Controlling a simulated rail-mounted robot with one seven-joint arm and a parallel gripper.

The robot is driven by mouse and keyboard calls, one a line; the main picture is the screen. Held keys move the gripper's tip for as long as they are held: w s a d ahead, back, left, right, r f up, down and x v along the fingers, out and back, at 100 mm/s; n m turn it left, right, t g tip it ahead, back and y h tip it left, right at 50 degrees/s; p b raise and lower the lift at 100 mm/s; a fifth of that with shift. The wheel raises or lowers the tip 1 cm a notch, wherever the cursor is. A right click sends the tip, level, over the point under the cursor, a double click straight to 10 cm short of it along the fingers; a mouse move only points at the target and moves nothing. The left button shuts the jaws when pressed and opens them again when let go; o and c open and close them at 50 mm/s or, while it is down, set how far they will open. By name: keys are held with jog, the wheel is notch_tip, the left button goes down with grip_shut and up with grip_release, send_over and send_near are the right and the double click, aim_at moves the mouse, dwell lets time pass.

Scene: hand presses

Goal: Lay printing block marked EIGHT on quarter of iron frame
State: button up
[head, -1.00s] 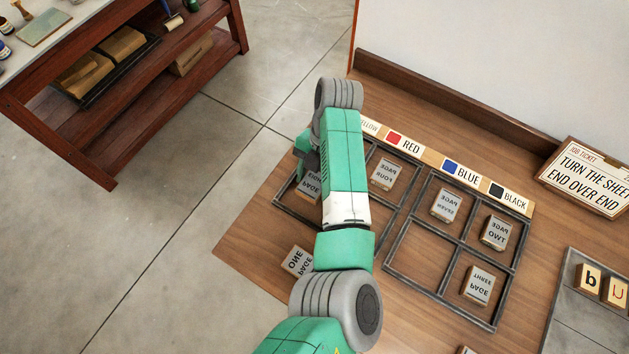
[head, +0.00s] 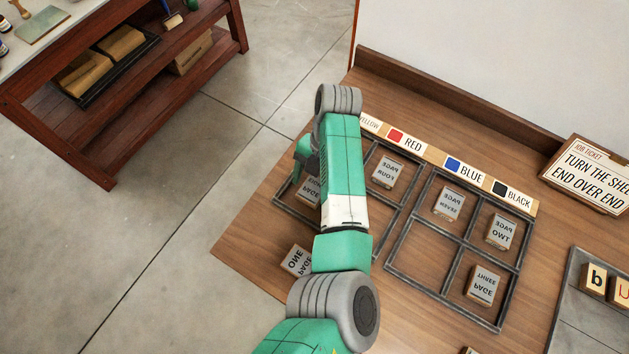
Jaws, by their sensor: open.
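The block marked EIGHT (head: 309,192) lies in the left quarter of the left iron frame (head: 394,226), partly hidden by my arm. Its lettering looks reversed. My gripper (head: 309,168) is over that corner, just above the block in the picture; it is open, but its fingertips are mostly hidden behind my forearm. I cannot tell whether it touches the block. The FOUR block (head: 387,171) lies in the same frame's upper right quarter. The frame's lower part is hidden by my arm.
The right iron frame (head: 443,244) holds blocks SEVEN (head: 449,203), TWO (head: 500,231) and THREE (head: 483,285); its lower left quarter is empty. The ONE block (head: 296,260) lies on the bench outside the frames. A colour strip (head: 437,160) runs along the back.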

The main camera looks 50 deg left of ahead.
jog(key=p+v, duration=0.3)
jog(key=v, duration=0.8)
jog(key=shift+r+p, duration=0.35)
jog(key=shift+r, duration=0.05)
jog(key=shift+w+a, duration=0.15)
jog(key=shift+w, duration=0.05)
